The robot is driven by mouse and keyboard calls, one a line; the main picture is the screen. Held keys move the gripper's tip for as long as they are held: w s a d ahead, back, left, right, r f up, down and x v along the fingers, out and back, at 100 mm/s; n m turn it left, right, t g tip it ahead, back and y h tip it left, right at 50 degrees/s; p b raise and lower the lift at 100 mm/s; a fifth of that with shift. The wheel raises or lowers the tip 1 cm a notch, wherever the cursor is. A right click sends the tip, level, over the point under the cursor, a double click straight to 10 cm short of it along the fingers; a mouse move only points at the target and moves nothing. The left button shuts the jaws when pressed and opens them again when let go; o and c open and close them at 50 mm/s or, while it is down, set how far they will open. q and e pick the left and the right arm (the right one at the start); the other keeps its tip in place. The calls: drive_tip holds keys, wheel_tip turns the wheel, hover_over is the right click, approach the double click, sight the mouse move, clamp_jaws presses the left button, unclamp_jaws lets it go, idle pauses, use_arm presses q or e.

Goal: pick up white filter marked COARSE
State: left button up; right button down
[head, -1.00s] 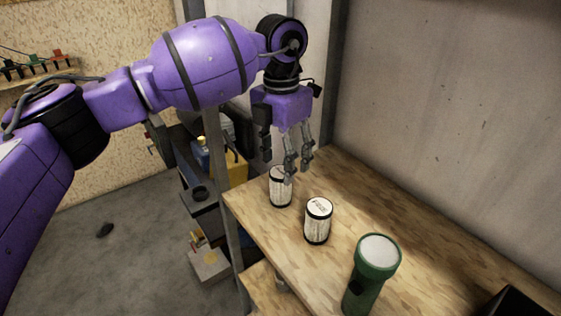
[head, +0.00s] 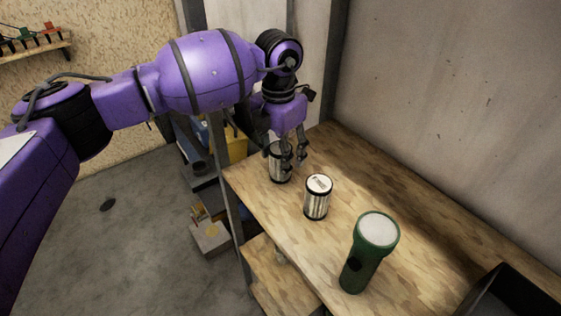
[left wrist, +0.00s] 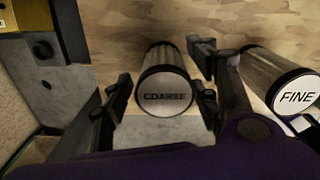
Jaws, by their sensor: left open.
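The white filter marked COARSE (left wrist: 165,92) stands between the fingers of my open left gripper (left wrist: 163,103) in the left wrist view, its lettered end facing the camera. In the head view this filter (head: 277,165) stands near the far left corner of the wooden bench, partly hidden by my left gripper (head: 287,164), whose fingers reach down around it. I cannot tell whether either finger touches it. A second filter, marked FINE (left wrist: 296,95), stands just outside the right finger in the wrist view; in the head view this filter (head: 318,197) is nearer. My right gripper is out of view.
A green flashlight (head: 370,250) stands upright on the bench (head: 415,235), nearer than the filters. A dark open bin (head: 510,292) is at the lower right.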

use_arm(q)
drive_tip(key=c, duration=1.2)
drive_tip(key=shift+o, duration=0.2)
